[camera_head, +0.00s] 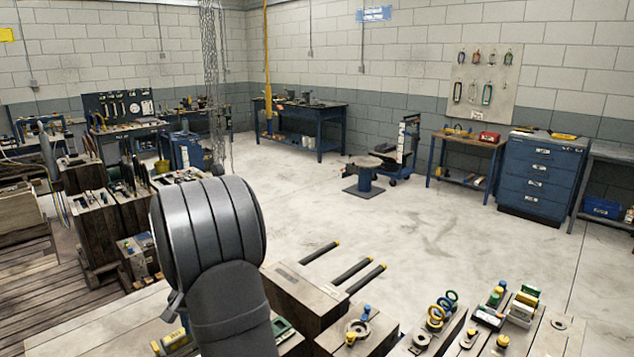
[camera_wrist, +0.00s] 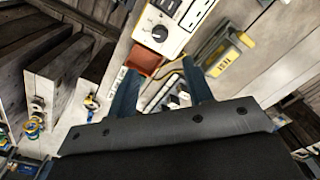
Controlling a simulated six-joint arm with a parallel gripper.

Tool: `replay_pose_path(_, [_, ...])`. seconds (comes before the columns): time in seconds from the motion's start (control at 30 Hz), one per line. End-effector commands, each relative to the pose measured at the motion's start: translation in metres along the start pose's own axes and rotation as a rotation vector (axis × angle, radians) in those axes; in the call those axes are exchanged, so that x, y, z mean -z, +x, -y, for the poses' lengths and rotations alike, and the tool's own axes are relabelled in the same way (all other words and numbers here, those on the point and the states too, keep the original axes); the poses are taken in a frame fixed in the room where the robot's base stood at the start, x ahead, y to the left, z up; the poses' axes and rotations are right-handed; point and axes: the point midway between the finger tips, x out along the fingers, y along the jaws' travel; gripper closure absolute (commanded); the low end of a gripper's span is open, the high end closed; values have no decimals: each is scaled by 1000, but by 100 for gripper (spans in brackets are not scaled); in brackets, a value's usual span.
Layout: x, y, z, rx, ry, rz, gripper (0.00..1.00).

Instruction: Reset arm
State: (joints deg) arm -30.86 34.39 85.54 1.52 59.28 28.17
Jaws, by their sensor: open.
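My gripper (camera_wrist: 159,68) shows in the wrist view as two dark blue fingers spread apart, with a dark grey palm below them. Nothing is held between the fingers. Behind the gap lie a small orange-red tray (camera_wrist: 146,60) and a cable; I cannot tell their distance from the fingertips. In the head view my grey arm links rise in front of the left-centre of the scene, and the gripper itself is not visible there.
In the head view, wooden blocks with black rods (camera_head: 346,272) and several rings and small parts crowd the front. The concrete floor (camera_head: 430,230) beyond is largely clear.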

Motion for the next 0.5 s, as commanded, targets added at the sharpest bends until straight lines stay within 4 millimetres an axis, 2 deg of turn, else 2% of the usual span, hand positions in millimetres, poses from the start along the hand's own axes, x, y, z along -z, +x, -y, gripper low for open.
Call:
replay_pose_path(0.23, [1, -52, 0, 2, 0, -5, 53])
replay_pose_path(0.27, [0, -50, 0, 0, 0, 0, 53])
replay_pose_path(0.3, [-1, -36, 0, -3, 0, 5, 53])
replay_pose_path(0.5, [-1, 5, 0, -3, 0, 5, 53])
